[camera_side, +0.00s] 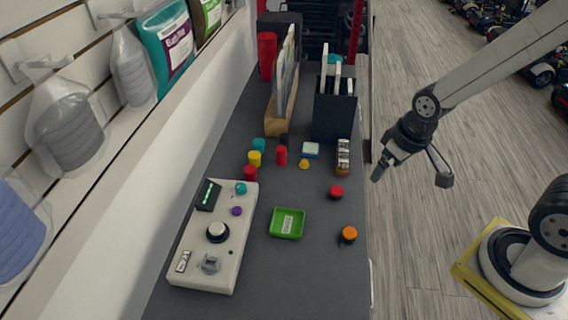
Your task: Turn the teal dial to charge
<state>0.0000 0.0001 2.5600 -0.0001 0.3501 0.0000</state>
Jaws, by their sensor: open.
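A pale control panel (224,262) lies on the dark counter at the left. A small teal dial (241,187) sits near the panel's far end, beside a black display (208,195) with a green lit row. Its pointer and any charge marking are too small to read. A purple knob (237,211), a larger black and white knob (217,231) and a grey knob (210,264) are on the same panel. My gripper (411,176) is open and empty, its two fingers wide apart, to the right of the counter and well away from the panel.
A green tray (287,236) holding a labelled piece, a red knob (337,192) and an orange knob (348,234) stand on the counter right of the panel. Several small coloured cylinders and a black box (334,116) stand farther back. A wall with hanging bags borders the left.

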